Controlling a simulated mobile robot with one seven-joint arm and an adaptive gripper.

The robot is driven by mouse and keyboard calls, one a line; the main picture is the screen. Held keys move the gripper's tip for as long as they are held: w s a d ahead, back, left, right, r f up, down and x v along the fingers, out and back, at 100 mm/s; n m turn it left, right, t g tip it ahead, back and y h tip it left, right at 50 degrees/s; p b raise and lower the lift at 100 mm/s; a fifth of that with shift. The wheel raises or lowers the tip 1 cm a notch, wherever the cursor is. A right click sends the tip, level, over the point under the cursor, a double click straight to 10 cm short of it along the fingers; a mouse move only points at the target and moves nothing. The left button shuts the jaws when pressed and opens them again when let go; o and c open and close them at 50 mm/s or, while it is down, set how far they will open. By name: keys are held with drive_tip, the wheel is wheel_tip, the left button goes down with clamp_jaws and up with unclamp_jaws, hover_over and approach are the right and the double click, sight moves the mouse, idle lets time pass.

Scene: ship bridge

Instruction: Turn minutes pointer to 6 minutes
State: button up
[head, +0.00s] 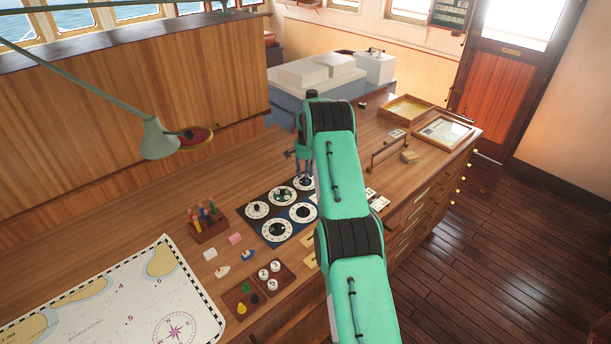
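A dark panel (263,227) with several round white dials lies on the wooden desk, left of my arm. Dials show at the left (257,210), the middle top (281,195), the right (302,212) and the front (277,230). A far dial (306,184) is partly hidden by my gripper and arm. The markings are too small to read, so I cannot tell which one carries the minutes pointer or where it points. My gripper (305,176) points down over the far dial. I cannot tell whether it touches a knob or how far its fingers are apart.
My arm covers the desk right of the panel. A rack of coloured pegs (208,224), small blocks (235,239), a tray of numbered pieces (272,276) and a chart (120,305) lie nearer. A lamp (158,138) hangs left. Trays (444,132) lie at the far right.

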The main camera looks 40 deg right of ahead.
clamp_jaws()
drive_tip(key=shift+n, duration=0.4)
drive_tip(key=shift+n+b, duration=0.75)
drive_tip(key=shift+n, duration=0.35)
drive_tip(key=shift+n+b, duration=0.7)
drive_tip(key=shift+n, duration=1.8)
unclamp_jaws()
